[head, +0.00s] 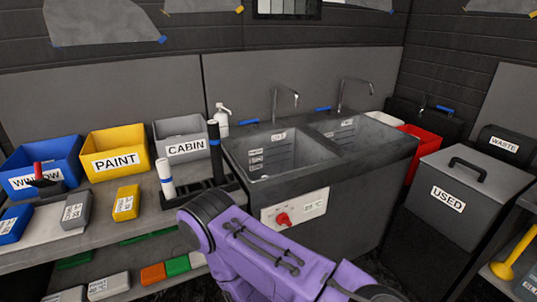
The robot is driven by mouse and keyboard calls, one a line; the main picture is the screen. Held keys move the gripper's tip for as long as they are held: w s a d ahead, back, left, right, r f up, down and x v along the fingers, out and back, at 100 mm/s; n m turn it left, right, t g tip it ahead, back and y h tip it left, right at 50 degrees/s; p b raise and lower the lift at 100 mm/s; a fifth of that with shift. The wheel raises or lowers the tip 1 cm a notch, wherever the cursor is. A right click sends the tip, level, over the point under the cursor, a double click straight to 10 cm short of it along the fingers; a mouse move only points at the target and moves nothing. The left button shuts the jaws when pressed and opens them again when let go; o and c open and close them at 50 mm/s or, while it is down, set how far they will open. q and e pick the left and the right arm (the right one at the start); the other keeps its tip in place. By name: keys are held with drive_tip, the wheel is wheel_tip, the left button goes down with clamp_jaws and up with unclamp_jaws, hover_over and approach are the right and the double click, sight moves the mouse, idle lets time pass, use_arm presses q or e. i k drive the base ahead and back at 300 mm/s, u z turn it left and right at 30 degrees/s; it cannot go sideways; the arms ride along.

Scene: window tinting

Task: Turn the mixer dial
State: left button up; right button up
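The mixer dial (283,219) is a red knob on a white panel (306,206) on the front of the grey double sink (350,185). One of my purple arms crosses the bottom of the head view, just below the panel, and covers part of the sink front's lower area. The dial itself shows clear of the arm. No gripper fingers are visible, and neither gripper is in view. I cannot tell whether anything touches the dial from behind the arm.
A bench at left holds a blue WINDOW bin (65,155), a yellow PAINT bin (115,146) and a grey CABIN bin (182,133). Upright rolls (166,180) stand in a black rack by the sink. A grey USED bin (465,180) stands at right.

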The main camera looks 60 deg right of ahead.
sight(283, 219)
drive_tip(key=z, duration=0.4)
drive_tip(key=i, duration=0.45)
drive_tip(key=z, duration=2.3)
